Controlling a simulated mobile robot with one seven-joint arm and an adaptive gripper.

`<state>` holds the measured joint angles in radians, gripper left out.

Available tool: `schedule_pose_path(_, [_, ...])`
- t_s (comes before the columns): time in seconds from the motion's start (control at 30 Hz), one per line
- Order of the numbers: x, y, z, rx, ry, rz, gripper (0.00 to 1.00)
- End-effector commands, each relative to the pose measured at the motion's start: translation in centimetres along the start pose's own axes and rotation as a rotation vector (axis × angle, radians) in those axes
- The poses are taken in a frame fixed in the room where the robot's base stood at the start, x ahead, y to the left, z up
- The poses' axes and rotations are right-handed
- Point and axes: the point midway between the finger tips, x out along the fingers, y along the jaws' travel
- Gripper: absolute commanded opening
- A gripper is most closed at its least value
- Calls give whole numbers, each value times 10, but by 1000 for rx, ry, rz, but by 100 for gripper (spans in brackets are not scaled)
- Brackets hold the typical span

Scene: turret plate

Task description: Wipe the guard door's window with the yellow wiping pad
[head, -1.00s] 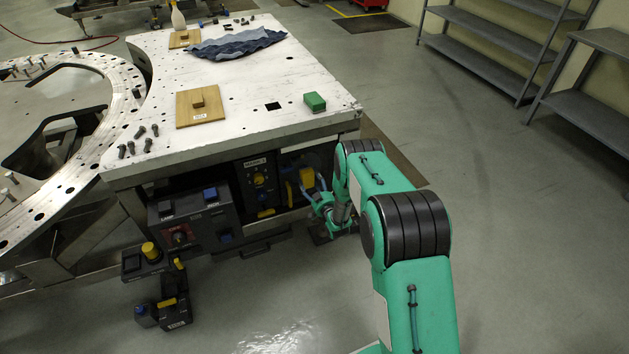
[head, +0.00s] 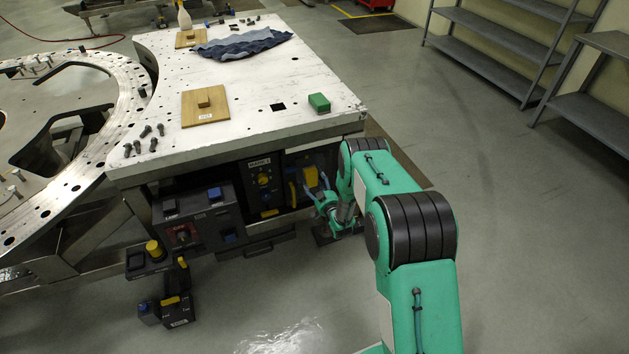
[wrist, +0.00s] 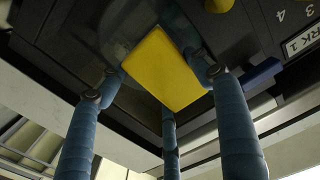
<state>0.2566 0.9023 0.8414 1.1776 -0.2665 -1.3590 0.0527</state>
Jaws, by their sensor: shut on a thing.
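The yellow wiping pad (wrist: 165,70) is a flat block between the blue fingers of my gripper (wrist: 155,86) in the wrist view. My gripper is shut on it. The pad is in front of a dark panel face, with a greyish, see-through-looking patch (wrist: 112,48) beside it that may be the guard door's window. I cannot tell whether the pad touches it. In the head view my gripper (head: 324,190) is low at the front of the white-topped bench, right of the dial panel (head: 263,180). The arm partly hides this area.
The dark control box (head: 195,222) projects at the bench's lower front, left of my gripper. The white bench top (head: 250,90) overhangs the panels and carries a green block (head: 319,102), a wooden plate (head: 205,108) and a blue cloth (head: 243,44). The floor at right is clear up to grey shelves (head: 500,60).

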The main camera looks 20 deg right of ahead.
Motion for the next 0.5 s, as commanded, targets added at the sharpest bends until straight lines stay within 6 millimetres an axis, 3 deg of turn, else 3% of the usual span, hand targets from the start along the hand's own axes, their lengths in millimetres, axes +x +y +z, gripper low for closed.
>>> schedule_pose_path(0.5, [1,16,1,0,0,1,34])
